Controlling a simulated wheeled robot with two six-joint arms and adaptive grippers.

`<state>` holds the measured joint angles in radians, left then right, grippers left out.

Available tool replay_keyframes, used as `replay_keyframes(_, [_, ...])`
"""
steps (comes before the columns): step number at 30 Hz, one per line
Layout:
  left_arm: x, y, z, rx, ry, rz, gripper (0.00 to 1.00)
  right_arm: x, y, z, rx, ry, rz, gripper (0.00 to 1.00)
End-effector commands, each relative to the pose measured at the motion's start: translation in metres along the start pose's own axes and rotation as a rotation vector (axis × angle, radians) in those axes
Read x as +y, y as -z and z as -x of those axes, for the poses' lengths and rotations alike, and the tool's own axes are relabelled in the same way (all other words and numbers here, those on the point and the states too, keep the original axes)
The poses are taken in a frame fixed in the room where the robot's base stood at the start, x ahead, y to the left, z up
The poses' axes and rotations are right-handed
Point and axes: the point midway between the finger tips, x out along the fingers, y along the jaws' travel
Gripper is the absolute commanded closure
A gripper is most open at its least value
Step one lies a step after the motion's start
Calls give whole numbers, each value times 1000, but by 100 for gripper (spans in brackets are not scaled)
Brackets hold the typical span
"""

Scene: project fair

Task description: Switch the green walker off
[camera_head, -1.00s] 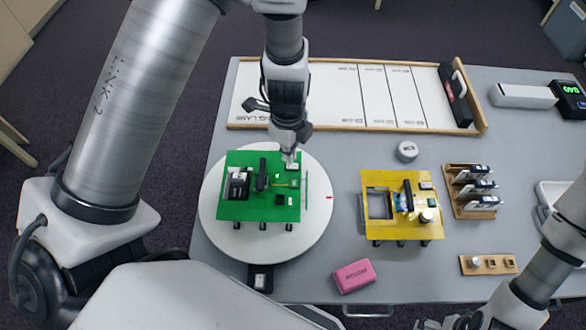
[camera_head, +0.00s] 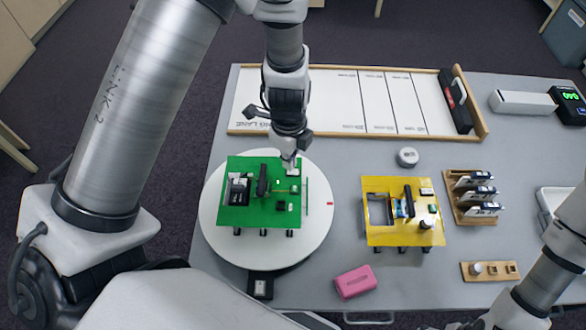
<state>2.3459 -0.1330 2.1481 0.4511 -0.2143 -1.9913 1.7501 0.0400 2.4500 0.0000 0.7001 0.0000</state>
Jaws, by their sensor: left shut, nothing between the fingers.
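The green walker (camera_head: 262,217) stands on a round white turntable (camera_head: 222,245) at the table's left. Its top carries black parts, a dark upright piece and small parts near its right edge. A small light part (camera_head: 293,173) sits at its back right corner. My left gripper (camera_head: 290,166) reaches down from above with its shut, empty fingertips at that corner. I cannot tell whether they touch the part. The switch's setting is too small to read. My right arm shows at the lower right, and its gripper (camera_head: 470,322) is mostly cut off by the bottom edge.
A yellow walker (camera_head: 378,236) stands right of the turntable, with a round grey-white object (camera_head: 407,157) behind it. A pink block (camera_head: 355,282) lies in front. A white lane board (camera_head: 340,98) spans the back. A wooden rack (camera_head: 453,184) holds several modules at right.

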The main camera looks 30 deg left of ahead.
Motion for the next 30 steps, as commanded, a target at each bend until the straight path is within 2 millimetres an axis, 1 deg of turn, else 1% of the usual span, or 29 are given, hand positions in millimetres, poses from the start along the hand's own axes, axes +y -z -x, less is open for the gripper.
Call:
replay_keyframes(11, [0, 0, 0, 0, 0, 0, 100, 0, 0, 0, 0, 0, 0, 0])
replay_keyframes(30, [0, 0, -9, 0, 0, 0, 100, 0, 0, -10, 0, 0, 0, 0])
